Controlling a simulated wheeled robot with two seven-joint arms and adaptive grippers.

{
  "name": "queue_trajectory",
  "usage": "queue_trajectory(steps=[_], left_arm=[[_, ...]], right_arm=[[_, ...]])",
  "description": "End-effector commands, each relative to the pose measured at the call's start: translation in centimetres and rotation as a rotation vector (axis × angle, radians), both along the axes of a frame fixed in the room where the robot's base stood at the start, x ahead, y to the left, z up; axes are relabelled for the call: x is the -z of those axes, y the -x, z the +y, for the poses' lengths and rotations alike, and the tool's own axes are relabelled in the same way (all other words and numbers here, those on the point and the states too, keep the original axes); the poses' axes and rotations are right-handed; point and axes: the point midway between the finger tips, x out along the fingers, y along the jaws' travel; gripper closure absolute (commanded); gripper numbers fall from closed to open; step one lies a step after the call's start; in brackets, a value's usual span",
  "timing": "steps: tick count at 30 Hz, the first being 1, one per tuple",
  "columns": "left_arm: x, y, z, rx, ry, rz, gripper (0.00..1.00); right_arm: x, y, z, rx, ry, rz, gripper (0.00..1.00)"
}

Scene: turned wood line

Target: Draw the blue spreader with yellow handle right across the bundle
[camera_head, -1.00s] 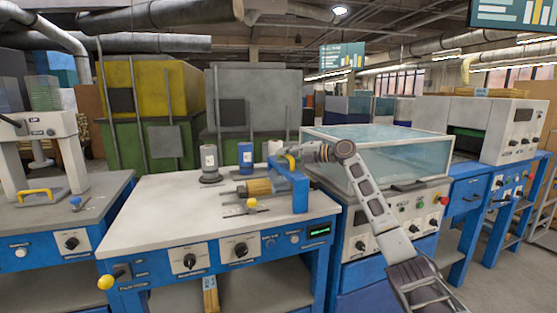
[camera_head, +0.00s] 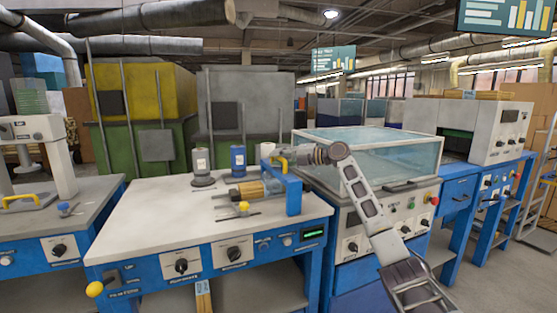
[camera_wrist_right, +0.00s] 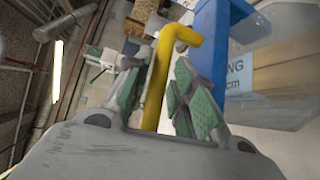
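The blue spreader (camera_head: 294,196) stands upright on the white-topped bench, at the right end of the wooden bundle (camera_head: 249,190). Its yellow handle (camera_head: 283,162) is at the top left. My right gripper (camera_head: 276,157) is at this handle, its arm reaching in from the right. In the right wrist view the yellow handle (camera_wrist_right: 162,75) passes between the green-padded fingers, which appear closed on it. My left gripper is not in view.
A grey bottle (camera_head: 202,168) and a blue can (camera_head: 238,160) stand behind the bundle. A small yellow-knobbed tool (camera_head: 244,207) lies in front of it. The bench's left side (camera_head: 150,210) is clear. A glass-covered machine (camera_head: 370,150) stands at the right.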

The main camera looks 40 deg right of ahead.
Motion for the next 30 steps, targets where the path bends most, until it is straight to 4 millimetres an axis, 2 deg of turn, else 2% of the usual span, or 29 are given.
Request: queue_trajectory(steps=[21, 30], left_arm=[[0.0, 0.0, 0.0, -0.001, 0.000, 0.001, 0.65], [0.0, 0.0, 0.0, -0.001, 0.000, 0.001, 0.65]], right_arm=[[-0.8, 5.5, -3.1, 0.001, 0.002, 0.002, 0.75], [-0.9, 6.3, -3.4, 0.001, 0.001, 0.003, 0.75]])
